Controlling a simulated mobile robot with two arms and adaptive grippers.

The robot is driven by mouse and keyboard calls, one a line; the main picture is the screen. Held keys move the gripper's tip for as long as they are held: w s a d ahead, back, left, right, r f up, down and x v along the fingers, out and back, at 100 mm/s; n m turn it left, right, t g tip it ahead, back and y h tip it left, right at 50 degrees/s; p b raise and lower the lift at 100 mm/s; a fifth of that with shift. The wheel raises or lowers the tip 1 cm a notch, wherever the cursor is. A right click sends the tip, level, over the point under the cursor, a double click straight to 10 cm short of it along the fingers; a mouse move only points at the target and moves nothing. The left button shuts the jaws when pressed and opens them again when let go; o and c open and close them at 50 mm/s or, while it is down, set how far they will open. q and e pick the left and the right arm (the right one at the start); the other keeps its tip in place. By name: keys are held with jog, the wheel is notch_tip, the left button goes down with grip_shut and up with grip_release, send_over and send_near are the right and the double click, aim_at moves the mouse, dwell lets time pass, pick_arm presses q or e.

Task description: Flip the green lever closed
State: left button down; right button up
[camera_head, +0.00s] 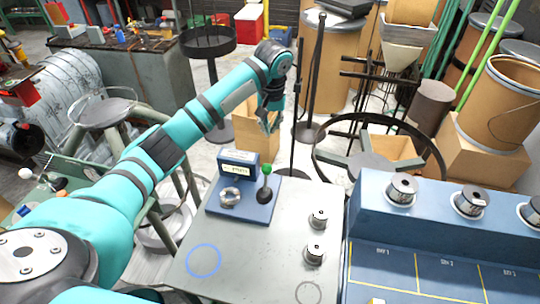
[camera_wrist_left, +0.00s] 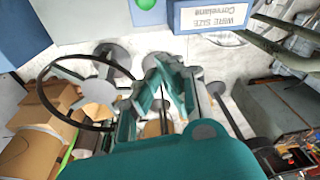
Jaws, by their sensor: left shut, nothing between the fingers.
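The green lever (camera_head: 267,169) has a round green knob on a dark stem and stands roughly upright on a blue base plate (camera_head: 256,213). Beside it are a small blue display box (camera_head: 238,163) and a silver ring-shaped part (camera_head: 229,197). My left gripper (camera_head: 271,126) is shut and empty, above and beyond the lever, apart from it. In the left wrist view the green knob (camera_wrist_left: 146,4) shows at the top edge, cut off, beside the box labelled "WIRE SIZE" (camera_wrist_left: 212,16). The gripper (camera_wrist_left: 168,68) is below them in that picture. My right gripper is out of view.
The base plate sits on a grey table (camera_head: 265,255) with two metal spools (camera_head: 314,253) to the right. A blue bench (camera_head: 420,245) with more spools adjoins it. A black pole (camera_head: 312,80) and a large dark ring (camera_head: 440,160) stand behind the table.

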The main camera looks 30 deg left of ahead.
aim_at(266, 175)
pick_arm(q)
notch_tip(266, 175, down, 9)
jog(key=s+p, duration=0.2)
jog(key=p, duration=0.3)
jog(key=shift+s+d, duration=0.2)
jog(key=shift+d, duration=0.2)
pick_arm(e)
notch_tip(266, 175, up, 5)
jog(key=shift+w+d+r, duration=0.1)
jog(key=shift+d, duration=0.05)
pick_arm(q)
jog(key=shift+w+f, duration=0.1)
jog(key=shift+f, duration=0.05)
